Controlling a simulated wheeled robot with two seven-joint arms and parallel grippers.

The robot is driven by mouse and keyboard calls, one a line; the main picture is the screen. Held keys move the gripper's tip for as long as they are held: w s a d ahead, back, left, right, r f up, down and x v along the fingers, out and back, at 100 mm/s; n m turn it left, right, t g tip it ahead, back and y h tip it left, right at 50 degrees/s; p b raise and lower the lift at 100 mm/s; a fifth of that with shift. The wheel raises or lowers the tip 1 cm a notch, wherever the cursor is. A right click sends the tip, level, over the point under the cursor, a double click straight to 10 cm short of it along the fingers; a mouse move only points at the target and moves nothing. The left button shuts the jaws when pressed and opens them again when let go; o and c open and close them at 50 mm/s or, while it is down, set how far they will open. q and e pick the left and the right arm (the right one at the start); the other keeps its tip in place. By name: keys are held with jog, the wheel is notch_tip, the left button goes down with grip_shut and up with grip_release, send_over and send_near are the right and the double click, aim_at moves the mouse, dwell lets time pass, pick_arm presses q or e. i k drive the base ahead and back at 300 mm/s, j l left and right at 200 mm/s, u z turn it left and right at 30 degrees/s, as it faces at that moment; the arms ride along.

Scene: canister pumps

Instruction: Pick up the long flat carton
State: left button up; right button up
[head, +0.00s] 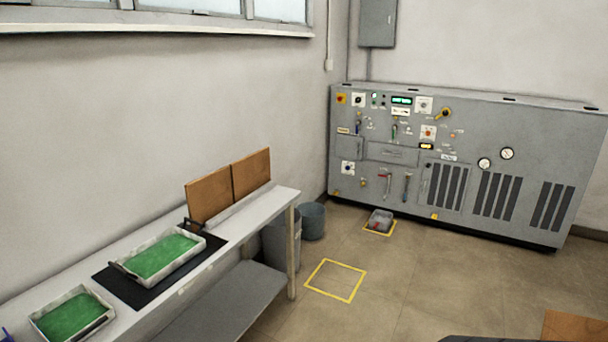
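No long flat carton can be made out for certain. A flat brown surface (575,327) is cut off by the lower right corner; I cannot tell whether it is a carton. Two brown boards or flat boxes (229,188) stand upright side by side at the far end of the bench, by the wall; I cannot tell which they are. Neither of my grippers shows in the head view.
A long white bench (284,199) runs along the left wall. It carries two trays with green insides, one on a black mat (130,291). Grey bins (312,222) stand past its end. A grey control cabinet (390,153) fills the back. A yellow floor square (336,263) is empty.

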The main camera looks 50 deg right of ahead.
aim_at(250, 173)
jog(key=z, duration=1.15)
jog(key=i+l+z, duration=0.1)
jog(key=i, duration=0.05)
